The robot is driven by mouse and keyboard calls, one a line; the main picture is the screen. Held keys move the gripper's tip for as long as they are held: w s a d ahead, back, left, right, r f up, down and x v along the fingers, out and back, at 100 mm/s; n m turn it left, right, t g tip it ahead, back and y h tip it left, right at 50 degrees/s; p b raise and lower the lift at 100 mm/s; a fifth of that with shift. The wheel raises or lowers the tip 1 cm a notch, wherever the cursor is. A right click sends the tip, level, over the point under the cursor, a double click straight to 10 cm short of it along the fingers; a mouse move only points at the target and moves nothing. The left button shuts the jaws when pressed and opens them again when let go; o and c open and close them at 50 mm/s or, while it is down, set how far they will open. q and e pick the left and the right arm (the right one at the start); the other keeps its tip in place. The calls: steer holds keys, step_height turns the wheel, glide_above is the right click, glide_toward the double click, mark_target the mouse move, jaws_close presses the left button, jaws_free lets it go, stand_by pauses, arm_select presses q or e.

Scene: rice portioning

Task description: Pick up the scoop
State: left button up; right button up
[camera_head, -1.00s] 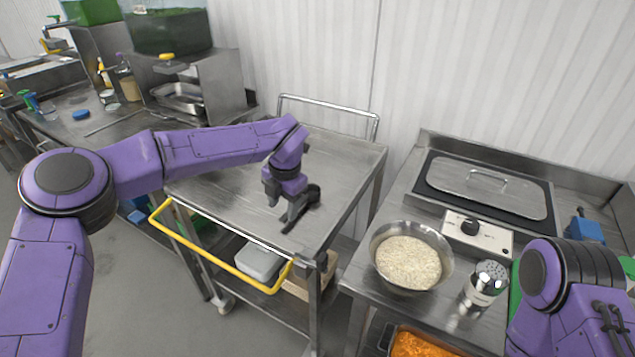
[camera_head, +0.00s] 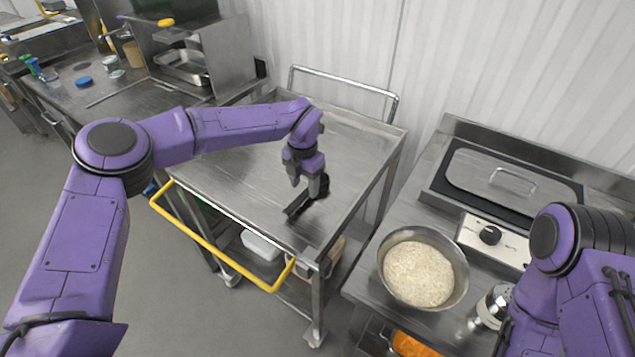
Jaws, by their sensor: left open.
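A dark, slim object that looks like the scoop (camera_head: 297,206) lies on the steel cart top (camera_head: 235,178), near its front right corner. My left gripper (camera_head: 312,190) points down right over it, with its jaws open around or beside the dark object; I cannot tell which. The fingers hide part of the object, and its outline is hard to separate from them. My right arm shows at the lower right, but its gripper is out of the frame.
A metal bowl of rice (camera_head: 418,273) stands on the counter right of the cart, beside a shaker (camera_head: 492,305). A lidded steel warmer (camera_head: 500,180) is behind them. The cart has a yellow front handle (camera_head: 215,248) and a raised back rail (camera_head: 343,82). The cart's left top is clear.

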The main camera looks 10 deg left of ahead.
arm_select(q)
step_height(320, 180, down, 3)
steer(key=shift+a+r+p, duration=0.1)
steer(key=shift+r+p, duration=0.1)
steer(key=shift+p, duration=0.2)
steer(key=shift+f, duration=0.35)
arm_select(e)
steer(key=shift+r, duration=0.85)
arm_select(q)
jaws_close()
step_height(320, 180, up, 9)
steer(key=b, duration=0.3)
step_height(320, 180, up, 7)
steer(key=p, duration=0.6)
glide_above(304, 194)
steer(key=shift+s+b, duration=0.15)
steer(key=shift+b, duration=0.25)
arm_select(e)
step_height(304, 194, up, 2)
steer(key=shift+s+r, duration=0.1)
steer(key=shift+r, duration=0.1)
